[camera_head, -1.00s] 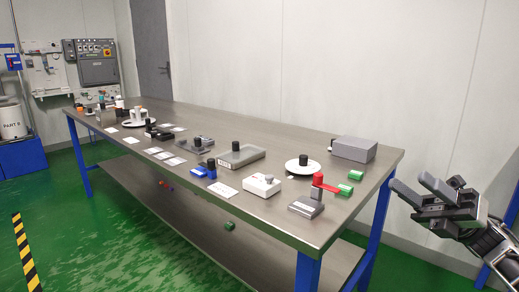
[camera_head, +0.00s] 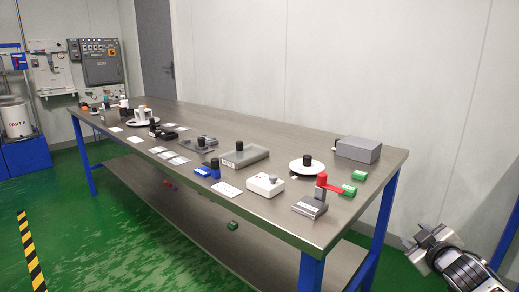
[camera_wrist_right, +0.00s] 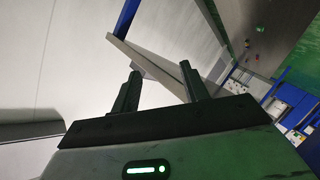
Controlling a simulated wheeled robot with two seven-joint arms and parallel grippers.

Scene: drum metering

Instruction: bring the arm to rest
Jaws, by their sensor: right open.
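My right gripper (camera_head: 432,243) is at the lower right of the head view, off the right end of the table and apart from it. In the right wrist view its two fingers (camera_wrist_right: 162,88) stand apart with nothing between them, so it is open and empty. The steel table (camera_head: 240,128) with blue legs runs from the near right to the far left. It also shows beyond the fingers in the right wrist view (camera_wrist_right: 150,64). My left gripper is not in view.
On the table's near end are a grey box (camera_head: 358,149), a red-handled device (camera_head: 312,206), a white box (camera_head: 263,186) and a green block (camera_head: 348,190). A lower shelf (camera_head: 190,201) runs beneath. Green floor (camera_head: 120,235) is clear at the front left. A pale wall (camera_head: 420,90) stands behind.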

